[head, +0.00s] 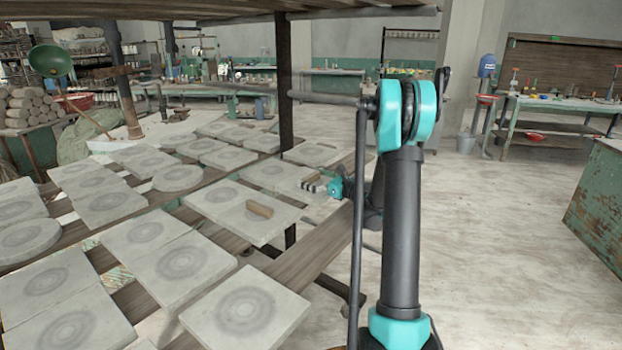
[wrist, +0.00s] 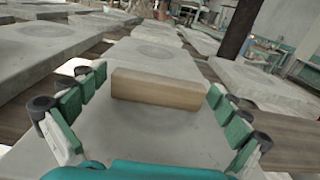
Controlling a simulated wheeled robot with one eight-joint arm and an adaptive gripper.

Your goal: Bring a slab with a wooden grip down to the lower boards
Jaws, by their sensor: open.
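A square grey slab (head: 225,200) lies on the brown boards (head: 325,238), with a wooden grip (head: 260,209) standing on its top. My gripper (head: 311,184) is just to the right of and beyond the grip in the head view. In the wrist view, my gripper (wrist: 156,88) is open, with a finger on each side of the picture. The wooden grip (wrist: 155,88) lies ahead, between the fingertips, with a gap on both sides. Bare slab (wrist: 150,140) shows in front of it, its near edge hidden by my gripper.
Several other grey slabs (head: 245,307), square and round, lie close around on the boards. A dark upright post (head: 284,80) stands behind, and a shelf (head: 130,8) hangs overhead. The floor (head: 490,240) on the right is clear.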

